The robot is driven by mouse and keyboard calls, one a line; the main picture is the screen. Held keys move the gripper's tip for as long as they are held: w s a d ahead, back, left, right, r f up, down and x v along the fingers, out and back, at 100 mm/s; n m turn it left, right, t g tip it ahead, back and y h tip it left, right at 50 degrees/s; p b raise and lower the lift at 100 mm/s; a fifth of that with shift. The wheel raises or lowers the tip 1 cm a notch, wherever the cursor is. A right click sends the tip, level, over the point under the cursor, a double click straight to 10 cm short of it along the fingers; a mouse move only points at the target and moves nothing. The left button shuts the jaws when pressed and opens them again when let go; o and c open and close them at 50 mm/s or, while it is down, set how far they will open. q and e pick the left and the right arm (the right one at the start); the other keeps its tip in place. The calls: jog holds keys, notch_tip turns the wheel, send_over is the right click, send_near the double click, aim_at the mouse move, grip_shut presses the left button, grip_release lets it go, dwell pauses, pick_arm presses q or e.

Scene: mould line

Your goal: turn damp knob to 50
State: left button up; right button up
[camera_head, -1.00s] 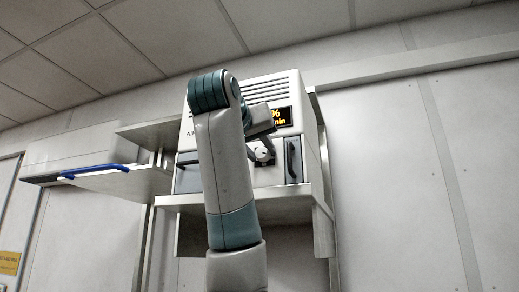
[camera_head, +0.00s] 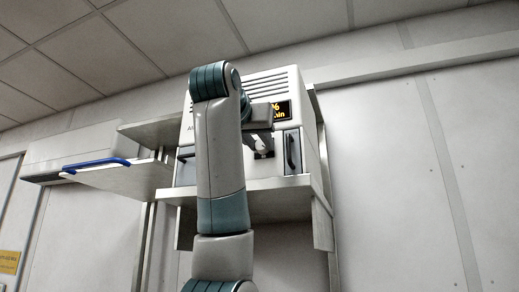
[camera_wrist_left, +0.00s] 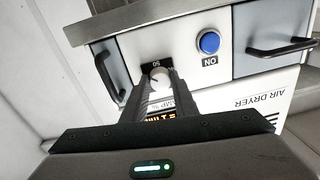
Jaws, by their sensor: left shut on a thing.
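The damp knob (camera_wrist_left: 160,77) is a small light round knob on the white front panel of the air dryer (camera_head: 274,86). A dark scale patch with "50" shows beside it in the left wrist view. My left gripper (camera_wrist_left: 159,84) has its fingertips at the knob's two sides and is shut on it. In the head view the left gripper (camera_head: 260,147) is at the dryer's front, below the display (camera_head: 281,111), and its fingers mostly hide the knob. The lit display is partly covered, by my arm in the head view and by my fingers in the wrist view. The knob's exact setting cannot be read.
A blue button (camera_wrist_left: 208,42) marked ON sits near the knob. Dark handles stand out on both sides, one near the knob (camera_wrist_left: 109,77) and one farther off (camera_wrist_left: 281,48). The dryer rests on a shelf (camera_head: 262,190). A side shelf with a blue handle (camera_head: 97,163) is at left.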

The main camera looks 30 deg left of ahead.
pick_arm(q)
jog(key=m+b, duration=0.2)
jog(key=m, duration=0.2)
jog(key=shift+f+m, duration=0.1)
jog(key=shift+m, duration=0.2)
jog(key=m+b, duration=0.1)
jog(key=m, duration=0.1)
jog(key=shift+m, duration=0.4)
jog(key=shift+m+t+h+b, duration=0.3)
jog(key=shift+m+b, duration=0.05)
jog(key=shift+m, duration=1.05)
jog(key=o, duration=1)
jog(key=shift+o, duration=0.3)
jog(key=shift+d, duration=0.1)
jog(key=shift+s, duration=0.1)
